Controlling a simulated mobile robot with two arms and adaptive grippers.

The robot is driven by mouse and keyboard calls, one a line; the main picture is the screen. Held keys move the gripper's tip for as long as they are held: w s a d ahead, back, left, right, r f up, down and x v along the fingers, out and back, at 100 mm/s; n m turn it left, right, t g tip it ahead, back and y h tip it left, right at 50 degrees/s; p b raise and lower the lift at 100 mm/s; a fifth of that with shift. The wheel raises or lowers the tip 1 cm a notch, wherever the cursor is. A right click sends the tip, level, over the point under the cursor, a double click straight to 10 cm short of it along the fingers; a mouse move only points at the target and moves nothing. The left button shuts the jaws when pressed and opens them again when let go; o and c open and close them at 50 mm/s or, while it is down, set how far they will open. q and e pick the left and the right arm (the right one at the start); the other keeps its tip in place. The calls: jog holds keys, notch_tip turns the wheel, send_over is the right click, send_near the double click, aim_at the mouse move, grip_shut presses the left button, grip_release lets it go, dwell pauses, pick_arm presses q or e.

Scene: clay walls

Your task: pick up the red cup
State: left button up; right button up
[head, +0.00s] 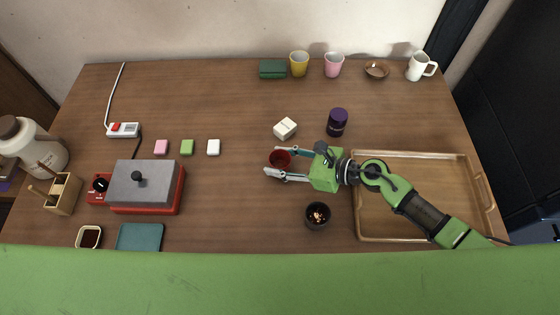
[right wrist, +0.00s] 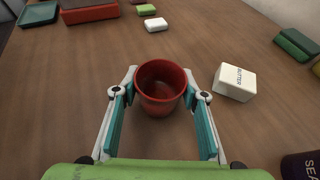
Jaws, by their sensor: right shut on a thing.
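The red cup (head: 280,158) is near the middle of the table, upright and open at the top. My right gripper (head: 271,162) is shut on it, one finger on each side. In the right wrist view the red cup (right wrist: 160,84) sits between the two teal-padded fingers of the right gripper (right wrist: 160,92). The cup looks empty. I cannot tell whether its base touches the table. My left gripper is not in view.
A white butter box (head: 285,128) stands just behind the cup. A dark purple jar (head: 337,122) and a dark bowl (head: 318,215) are near my right gripper. A wooden tray (head: 405,239) lies under my right arm.

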jog(key=shift+r, duration=0.1)
jog(key=shift+r+p, duration=0.3)
jog(key=shift+r, duration=0.75)
jog(key=s+d+r+p, duration=0.1)
jog(key=s+r+p, duration=0.3)
jog(key=s+r, duration=0.6)
jog(key=shift+s+d+r, duration=0.3)
jog(key=shift+s, duration=1.6)
